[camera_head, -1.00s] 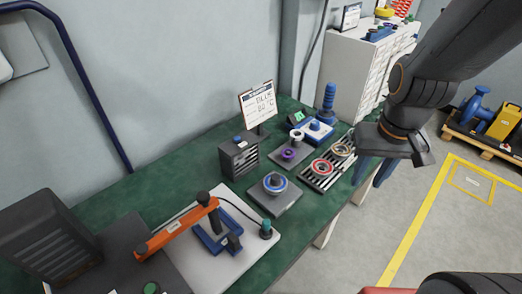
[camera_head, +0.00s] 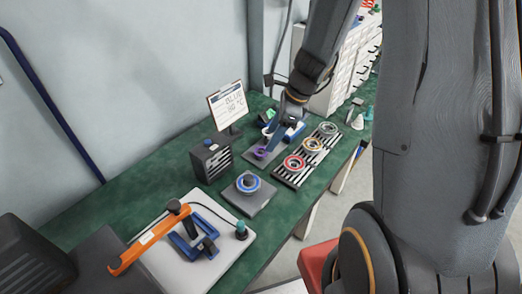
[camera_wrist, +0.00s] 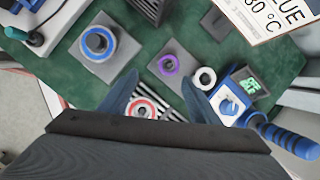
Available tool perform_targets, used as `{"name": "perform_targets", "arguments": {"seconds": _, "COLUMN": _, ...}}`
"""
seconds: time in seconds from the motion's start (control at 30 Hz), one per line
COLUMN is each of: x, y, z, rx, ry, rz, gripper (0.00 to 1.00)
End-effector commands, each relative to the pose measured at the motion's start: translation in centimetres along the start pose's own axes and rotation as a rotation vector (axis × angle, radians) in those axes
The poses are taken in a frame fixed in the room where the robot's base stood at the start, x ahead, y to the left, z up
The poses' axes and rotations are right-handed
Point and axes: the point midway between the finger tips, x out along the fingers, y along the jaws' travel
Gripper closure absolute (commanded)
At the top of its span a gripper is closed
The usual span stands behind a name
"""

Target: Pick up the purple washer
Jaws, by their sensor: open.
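The purple washer (camera_wrist: 168,65) lies on a grey square plate (camera_wrist: 187,85) in the wrist view. In the head view the purple washer (camera_head: 261,153) shows small, beside my gripper (camera_head: 272,140), which partly covers that plate. My gripper also shows in the wrist view (camera_wrist: 161,92), its two blue fingers spread wide and empty. The purple washer appears beyond the fingertips, roughly between their lines. I cannot tell the height of the fingers above it.
A slatted rack (camera_head: 289,175) holds a red ring (camera_head: 293,162) and others. A blue ring (camera_head: 248,183) sits on another plate. A blue-handled device (camera_wrist: 238,97) and a sign (camera_head: 228,104) stand nearby.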

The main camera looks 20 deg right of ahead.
Motion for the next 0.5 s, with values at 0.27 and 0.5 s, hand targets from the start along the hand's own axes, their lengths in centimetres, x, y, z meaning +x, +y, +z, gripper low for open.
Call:
{"name": "perform_targets", "arguments": {"seconds": 0.27, "x": 2.1, "y": -1.6, "z": -0.3, "rx": 0.202, "ry": -0.033, "rz": -0.013, "gripper": 0.43}}
{"name": "perform_targets", "arguments": {"seconds": 0.5, "x": 4.1, "y": -1.8, "z": -0.2, "rx": 0.198, "ry": -0.031, "rz": -0.014, "gripper": 0.43}}
